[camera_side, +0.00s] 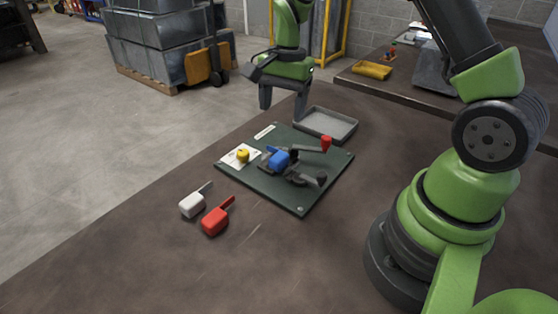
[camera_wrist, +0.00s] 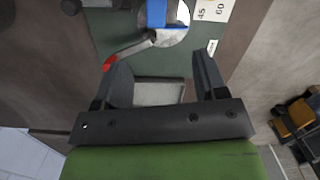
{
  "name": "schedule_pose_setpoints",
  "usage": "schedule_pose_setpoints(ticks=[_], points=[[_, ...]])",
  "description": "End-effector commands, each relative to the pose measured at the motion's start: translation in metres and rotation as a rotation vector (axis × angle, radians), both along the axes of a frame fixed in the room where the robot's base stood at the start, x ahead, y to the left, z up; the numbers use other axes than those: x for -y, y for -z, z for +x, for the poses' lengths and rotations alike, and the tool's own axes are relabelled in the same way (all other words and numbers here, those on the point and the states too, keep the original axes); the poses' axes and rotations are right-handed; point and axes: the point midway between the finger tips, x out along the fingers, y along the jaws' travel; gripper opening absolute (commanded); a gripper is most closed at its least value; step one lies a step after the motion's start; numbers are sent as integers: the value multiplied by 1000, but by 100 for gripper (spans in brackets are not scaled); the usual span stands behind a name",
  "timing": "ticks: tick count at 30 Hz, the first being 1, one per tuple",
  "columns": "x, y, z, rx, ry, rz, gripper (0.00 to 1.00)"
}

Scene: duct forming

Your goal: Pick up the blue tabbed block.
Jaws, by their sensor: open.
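The blue tabbed block (camera_side: 279,158) sits among dark metal fixture parts on a dark green plate (camera_side: 300,200). In the wrist view, only part of the blue block (camera_wrist: 156,14) shows at the top edge, beside a pale round disc. My gripper (camera_side: 283,110) is open and empty, pointing down above the far side of the plate, beyond the block and apart from it. In the wrist view its two fingers (camera_wrist: 158,62) are spread wide, with plate and tray showing between them. The block's tab cannot be made out clearly.
A red-knobbed lever (camera_side: 326,143) stands on the plate beside the block. A yellow knob (camera_side: 243,155) sits on a white card. A grey tray (camera_side: 340,126) lies behind the plate. White (camera_side: 192,205) and red (camera_side: 215,221) tabbed blocks lie on the table front left.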

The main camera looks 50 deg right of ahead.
Motion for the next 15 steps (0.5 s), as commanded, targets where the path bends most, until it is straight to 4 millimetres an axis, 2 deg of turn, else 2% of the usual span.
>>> schedule_pose_setpoints(ticks=[9,15], points=[[0,46,0,-37,39,7,66],[-3,64,0,-34,38,6,66]])
